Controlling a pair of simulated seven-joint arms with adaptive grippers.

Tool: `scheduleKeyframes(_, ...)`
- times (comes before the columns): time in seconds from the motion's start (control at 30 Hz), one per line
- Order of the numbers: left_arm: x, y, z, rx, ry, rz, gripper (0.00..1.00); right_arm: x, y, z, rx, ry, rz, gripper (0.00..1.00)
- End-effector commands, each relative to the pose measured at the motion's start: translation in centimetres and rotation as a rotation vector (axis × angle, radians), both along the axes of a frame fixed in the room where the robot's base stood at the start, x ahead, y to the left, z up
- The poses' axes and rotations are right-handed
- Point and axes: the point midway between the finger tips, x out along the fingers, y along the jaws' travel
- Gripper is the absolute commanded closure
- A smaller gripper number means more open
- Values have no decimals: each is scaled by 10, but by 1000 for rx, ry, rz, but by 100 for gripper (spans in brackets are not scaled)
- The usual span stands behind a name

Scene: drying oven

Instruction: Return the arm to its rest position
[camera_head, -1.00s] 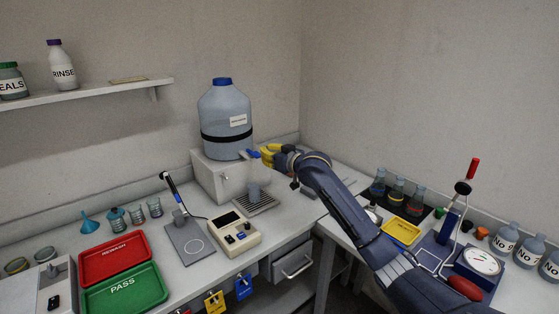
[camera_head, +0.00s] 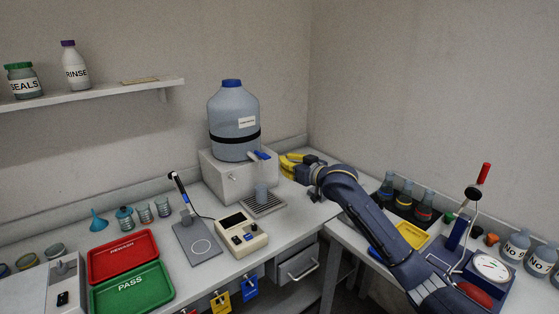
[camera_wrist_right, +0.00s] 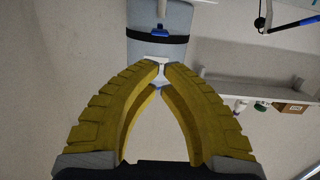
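My right arm (camera_head: 385,232) reaches in from the lower right in the head view. Its yellow-fingered gripper (camera_head: 288,163) is right of the big water carboy (camera_head: 233,140), clear of the blue tap (camera_head: 259,155). In the right wrist view the fingertips of this gripper (camera_wrist_right: 160,67) nearly meet, with nothing held between them. The carboy also shows behind them in that view (camera_wrist_right: 158,50). My left gripper is not in view.
The carboy stands on a white box (camera_head: 238,182). A beige meter (camera_head: 242,235) and red (camera_head: 123,257) and green (camera_head: 132,289) trays are on the left bench. Flasks (camera_head: 405,195), a yellow tray (camera_head: 411,235) and a dial gauge (camera_head: 492,268) crowd the right bench around my arm.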

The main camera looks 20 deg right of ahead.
Motion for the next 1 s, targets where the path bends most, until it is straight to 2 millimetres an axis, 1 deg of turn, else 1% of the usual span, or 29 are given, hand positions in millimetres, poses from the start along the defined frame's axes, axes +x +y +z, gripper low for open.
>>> scheduleKeyframes(0.1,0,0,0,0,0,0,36,0,1,-1,-1,2,0,100)
scheduleKeyframes(0.17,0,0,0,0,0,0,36,-2,3,-7,-9,7,1,100)
scheduleKeyframes(0.27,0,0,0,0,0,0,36,-11,11,-30,-42,32,1,100)
scheduleKeyframes(0.37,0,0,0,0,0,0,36,-29,25,-71,-106,74,1,100)
scheduleKeyframes(0.4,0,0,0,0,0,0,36,-39,32,-89,-138,94,1,100)
scheduleKeyframes(0.47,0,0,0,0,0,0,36,-56,41,-119,-191,127,-1,100)
scheduleKeyframes(0.5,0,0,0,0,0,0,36,-69,46,-138,-228,150,-3,100)
scheduleKeyframes(0.57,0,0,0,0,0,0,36,-89,53,-164,-279,182,-7,100)
scheduleKeyframes(0.6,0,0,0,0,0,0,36,-103,57,-181,-313,204,-9,100)
scheduleKeyframes(0.67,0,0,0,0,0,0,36,-125,63,-204,-364,238,-13,100)
scheduleKeyframes(0.7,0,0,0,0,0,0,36,-141,66,-218,-397,259,-16,100)
scheduleKeyframes(0.77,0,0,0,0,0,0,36,-165,70,-238,-445,295,-21,100)
scheduleKeyframes(0.8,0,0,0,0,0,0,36,-181,72,-250,-477,318,-25,100)
scheduleKeyframes(0.87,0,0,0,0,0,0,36,-206,74,-267,-525,356,-32,100)
scheduleKeyframes(0.9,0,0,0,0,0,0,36,-224,75,-277,-556,381,-37,100)
scheduleKeyframes(0.97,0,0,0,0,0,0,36,-250,75,-291,-604,420,-46,100)
scheduleKeyframes(1.0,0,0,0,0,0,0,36,-268,75,-299,-634,448,-51,100)
